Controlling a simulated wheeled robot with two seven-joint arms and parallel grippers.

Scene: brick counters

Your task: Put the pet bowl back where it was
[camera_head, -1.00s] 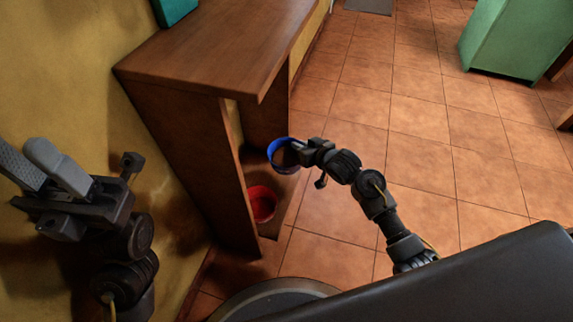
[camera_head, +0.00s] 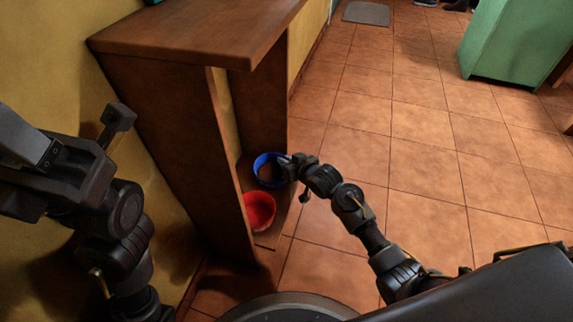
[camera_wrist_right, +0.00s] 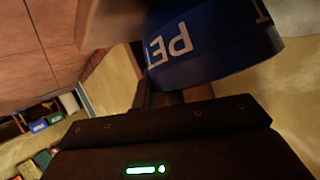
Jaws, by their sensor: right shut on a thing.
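The blue pet bowl (camera_head: 264,160), with a brown inside, is at the low wooden base inside the counter's open end. I cannot tell whether it rests on the base or hangs just above it. My right gripper (camera_head: 287,165) is shut on the bowl's right side. The right wrist view shows the bowl's blue side (camera_wrist_right: 215,50) with pale letters reading "PET", close against the gripper (camera_wrist_right: 165,97). My left gripper (camera_head: 30,140) is at the left edge beside the yellow wall, partly out of frame; its jaws cannot be judged.
A red bowl (camera_head: 260,208) sits on the low base (camera_head: 268,240), just nearer than the blue bowl. The wooden counter (camera_head: 200,35) has a top overhanging the bowls and an upright panel (camera_head: 180,140) to their left. Tiled floor (camera_head: 400,140) is clear on the right.

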